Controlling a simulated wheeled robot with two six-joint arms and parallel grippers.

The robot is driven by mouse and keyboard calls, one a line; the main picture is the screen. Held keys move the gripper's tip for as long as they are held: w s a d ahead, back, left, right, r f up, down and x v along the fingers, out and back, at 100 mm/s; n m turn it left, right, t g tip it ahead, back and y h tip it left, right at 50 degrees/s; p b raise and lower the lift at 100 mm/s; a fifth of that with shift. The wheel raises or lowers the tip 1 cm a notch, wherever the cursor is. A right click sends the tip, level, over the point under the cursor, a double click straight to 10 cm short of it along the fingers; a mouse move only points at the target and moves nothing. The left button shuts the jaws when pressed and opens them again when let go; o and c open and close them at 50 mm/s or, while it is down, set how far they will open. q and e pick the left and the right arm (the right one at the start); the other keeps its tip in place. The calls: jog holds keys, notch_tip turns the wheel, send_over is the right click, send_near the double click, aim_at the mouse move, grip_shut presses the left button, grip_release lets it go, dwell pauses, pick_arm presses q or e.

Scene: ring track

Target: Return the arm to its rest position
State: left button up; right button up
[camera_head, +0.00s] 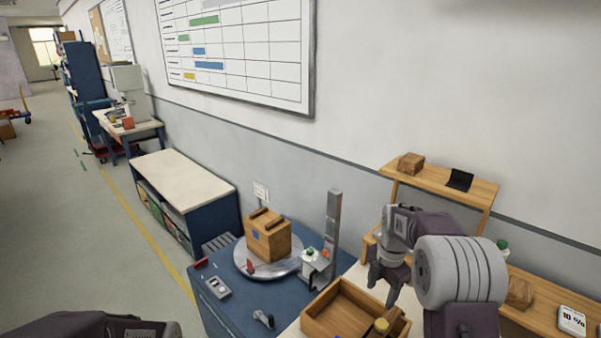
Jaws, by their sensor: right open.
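My right arm comes in from the lower right, and its gripper (384,284) points down above the wooden tray (331,331). The gripper's fingers look apart with nothing between them. It hangs to the right of the grey post and is clear of the wooden box (267,237). Part of my left arm (95,328) shows at the bottom left edge. Its gripper fingers are outside the picture.
The wooden box stands on a round grey turntable (285,268) on a blue bench (232,309). A grey post (333,228) rises beside it. A wooden shelf (445,187) with a brown block (411,164) is behind my right arm. Open floor (60,240) lies left.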

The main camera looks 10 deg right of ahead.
jog(key=s+a+m, duration=0.3)
jog(key=s+a, duration=0.5)
jog(key=s, duration=0.2)
jog(key=s+f+m, duration=0.2)
jog(key=s+m, duration=0.2)
jog(key=m, duration=0.6)
jog(key=s+a+f+m+b, duration=0.1)
jog(key=s+f+m, duration=0.2)
jog(key=m, duration=0.6)
jog(key=s, duration=0.2)
jog(key=shift+s+a+f+m+t, duration=0.15)
jog(key=shift+s+m+t, duration=0.15)
jog(key=shift+m, duration=0.1)
